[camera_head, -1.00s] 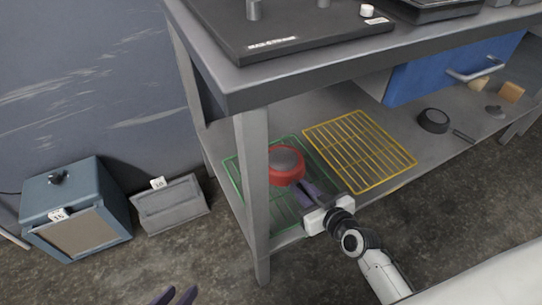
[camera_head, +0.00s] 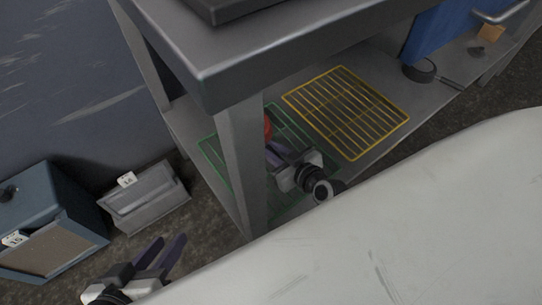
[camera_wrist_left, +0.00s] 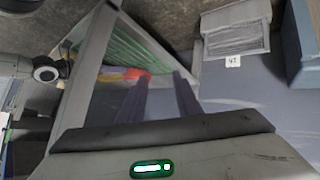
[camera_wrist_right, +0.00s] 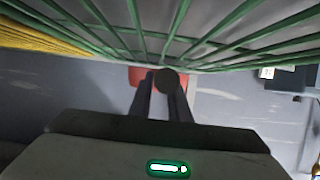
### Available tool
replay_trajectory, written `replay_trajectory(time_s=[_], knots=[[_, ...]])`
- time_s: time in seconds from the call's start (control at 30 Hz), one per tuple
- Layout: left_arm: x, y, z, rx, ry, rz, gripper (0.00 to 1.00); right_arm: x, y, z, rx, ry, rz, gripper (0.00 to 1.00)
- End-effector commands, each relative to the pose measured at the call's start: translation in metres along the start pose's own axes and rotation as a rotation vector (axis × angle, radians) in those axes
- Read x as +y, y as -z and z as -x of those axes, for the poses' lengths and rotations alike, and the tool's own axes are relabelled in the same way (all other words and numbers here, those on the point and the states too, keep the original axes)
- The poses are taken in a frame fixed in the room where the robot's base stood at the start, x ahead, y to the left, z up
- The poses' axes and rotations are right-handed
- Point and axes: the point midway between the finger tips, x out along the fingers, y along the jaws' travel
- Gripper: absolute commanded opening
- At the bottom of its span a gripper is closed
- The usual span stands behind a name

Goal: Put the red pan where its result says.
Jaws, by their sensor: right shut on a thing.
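The red pan (camera_head: 267,126) is mostly hidden behind the table leg and my right gripper in the head view. It is at the green wire rack (camera_head: 212,150) on the lower shelf; I cannot tell whether it touches the rack. My right gripper (camera_head: 275,155) is shut on the pan's dark handle, whose round end (camera_wrist_right: 166,80) shows between the fingers in the right wrist view, with red (camera_wrist_right: 137,75) behind. My left gripper (camera_head: 166,252) is open and empty, low in front of the table. Its wrist view shows a bit of the red pan (camera_wrist_left: 132,73).
A yellow wire rack (camera_head: 345,112) lies right of the green one. A dark pan (camera_head: 420,70) is further right. The table leg (camera_head: 240,165) stands before the green rack. A grey bin (camera_head: 145,200) and blue-grey box (camera_head: 45,215), both labelled, stand on the floor at left.

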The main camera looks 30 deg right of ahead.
Motion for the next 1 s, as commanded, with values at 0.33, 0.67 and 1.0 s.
replay_trajectory(time_s=[0.33, 0.67, 1.0], knots=[[0.009, 0.01, 0.003, 0.055, -0.035, 0.015, 0.31, 0.0, -0.017, -0.008, 0.003, -0.001, 0.001, 0.0], [0.01, 0.011, 0.003, 0.062, -0.039, 0.016, 0.31, 0.0, -0.02, -0.008, -0.001, 0.0, 0.0, 0.35], [0.009, 0.014, 0.006, 0.056, -0.031, 0.01, 0.31, 0.0, -0.018, 0.002, -0.004, 0.0, 0.001, 0.35]])
